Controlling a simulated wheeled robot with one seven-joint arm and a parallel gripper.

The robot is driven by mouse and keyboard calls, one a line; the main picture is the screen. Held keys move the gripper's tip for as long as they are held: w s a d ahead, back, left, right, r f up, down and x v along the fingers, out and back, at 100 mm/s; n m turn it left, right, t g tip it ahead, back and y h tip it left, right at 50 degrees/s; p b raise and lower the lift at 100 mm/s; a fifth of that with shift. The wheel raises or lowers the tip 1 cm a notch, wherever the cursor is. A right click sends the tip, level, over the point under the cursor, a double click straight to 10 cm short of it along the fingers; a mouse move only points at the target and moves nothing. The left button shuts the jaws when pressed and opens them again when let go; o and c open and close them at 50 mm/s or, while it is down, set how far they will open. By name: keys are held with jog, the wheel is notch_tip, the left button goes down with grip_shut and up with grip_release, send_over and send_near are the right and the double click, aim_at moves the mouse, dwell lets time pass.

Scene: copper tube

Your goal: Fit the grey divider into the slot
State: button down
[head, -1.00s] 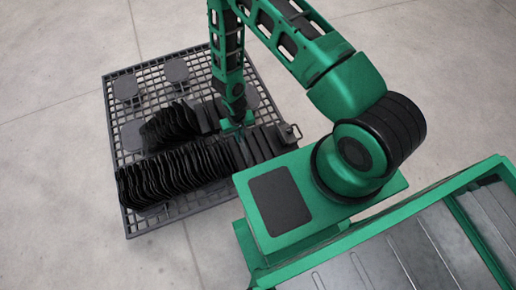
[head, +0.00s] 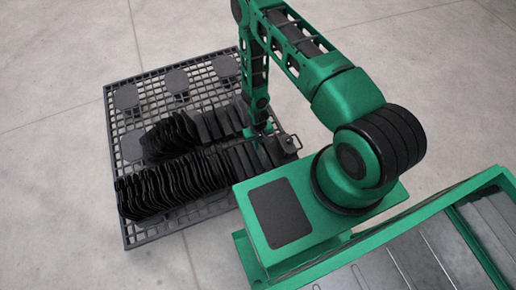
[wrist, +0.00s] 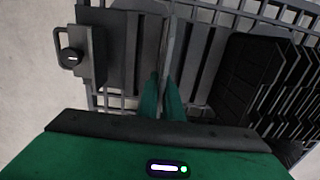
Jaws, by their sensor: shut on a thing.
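My gripper (head: 263,130) is low over the right end of the rows on the dark grid pallet (head: 133,236). In the wrist view its green fingers (wrist: 161,95) are closed on a thin grey divider (wrist: 168,45), seen nearly edge-on and pointing away from the gripper. Wide grey plates (wrist: 198,60) stand on both sides of the divider, with narrow dark gaps between them. I cannot tell which gap is the slot, or whether the divider's lower edge is inside one. In the head view the gripper hides the divider.
Two rows of black ribbed plates (head: 170,185) fill the pallet's front and middle, left of the gripper. A block with a loop handle (wrist: 75,55) stands close left of the fingers in the wrist view.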

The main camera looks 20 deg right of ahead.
jog(key=shift+f, duration=2)
jog(key=c, duration=1.9)
grip_release()
jog(key=shift+f, duration=0.1)
notch_tip(320, 180, up, 12)
jog(key=shift+r, duration=0.15)
